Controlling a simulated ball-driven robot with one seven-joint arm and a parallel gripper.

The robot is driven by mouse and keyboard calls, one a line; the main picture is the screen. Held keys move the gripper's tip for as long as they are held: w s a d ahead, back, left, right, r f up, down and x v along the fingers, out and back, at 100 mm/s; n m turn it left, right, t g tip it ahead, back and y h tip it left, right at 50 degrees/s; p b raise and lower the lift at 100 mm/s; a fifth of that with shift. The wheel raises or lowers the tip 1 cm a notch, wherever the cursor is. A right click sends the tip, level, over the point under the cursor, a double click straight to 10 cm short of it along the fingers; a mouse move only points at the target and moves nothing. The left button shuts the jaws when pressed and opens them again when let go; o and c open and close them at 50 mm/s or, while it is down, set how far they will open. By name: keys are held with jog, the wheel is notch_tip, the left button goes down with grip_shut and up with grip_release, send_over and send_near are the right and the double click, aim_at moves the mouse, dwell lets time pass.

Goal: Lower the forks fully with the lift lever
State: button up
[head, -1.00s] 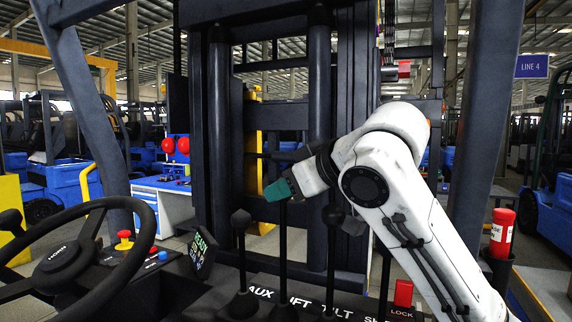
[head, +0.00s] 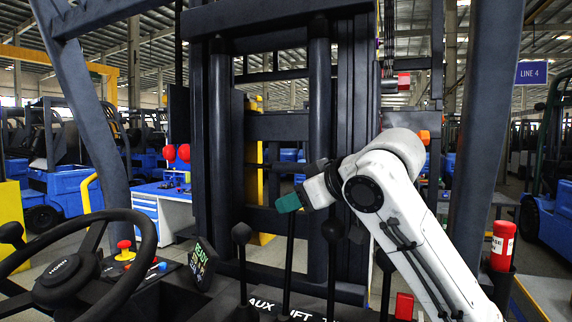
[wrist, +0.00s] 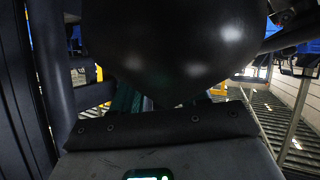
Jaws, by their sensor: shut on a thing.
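The lift lever (head: 288,262) is a thin black rod rising from the console behind the partly cut-off LIFT label. My gripper (head: 288,203), with green fingertips, is shut on the lever's top, and its fingers hide the knob in the head view. In the wrist view a large black rounded knob (wrist: 175,45) fills the top, and green pads (wrist: 122,98) show just under it. The forks cannot be made out; the mast (head: 318,150) and its dark crossbars (head: 275,126) stand ahead.
The AUX lever (head: 241,262) stands close left, and another black-knobbed lever (head: 332,255) close right. A steering wheel (head: 75,265) is at the left. A red lock switch (head: 404,306) and a red cylinder (head: 502,245) are at the right.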

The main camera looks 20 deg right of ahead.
jog(key=w+d, duration=0.1)
jog(key=w+d+p, duration=0.1)
jog(key=w+d, duration=0.1)
jog(key=shift+f, duration=0.35)
jog(key=shift+d+r, duration=0.1)
jog(key=shift+r, duration=0.1)
dwell(2.4)
jog(key=shift+s, duration=0.1)
jog(key=s+a+r, duration=0.1)
jog(key=s+a, duration=0.5)
jog(key=shift+a, duration=0.15)
dwell(0.5)
jog(key=o, duration=0.9)
